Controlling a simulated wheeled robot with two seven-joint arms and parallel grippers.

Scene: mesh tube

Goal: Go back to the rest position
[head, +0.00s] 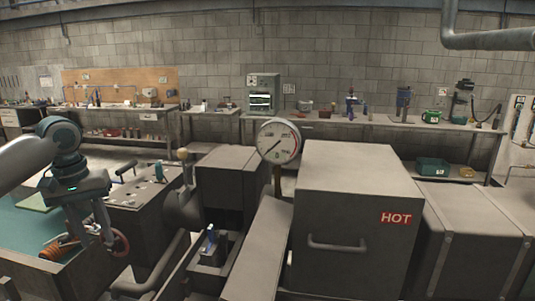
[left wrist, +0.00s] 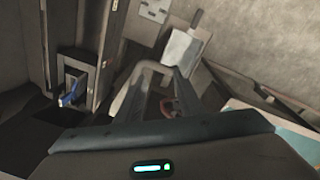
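My left gripper (head: 97,238) hangs on its arm at the left of the head view, fingers pointing down and apart, with nothing visibly held. In the left wrist view its fingers (left wrist: 162,70) reach up the picture with a gap between them. A red ring-shaped part (head: 120,243) is close beside the fingers. It also shows between them in the left wrist view (left wrist: 168,105); whether they touch it cannot be told. A rust-orange ribbed piece (head: 56,248) lies left of the fingers. My right gripper is not in view.
A grey box marked HOT (head: 355,210) stands at centre right, with a dial gauge (head: 278,142) beside it. A knobbed lever (head: 184,155) rises near the left panel (head: 150,190). A small blue part (head: 211,236) sits in a dark holder. Workbenches line the wall.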

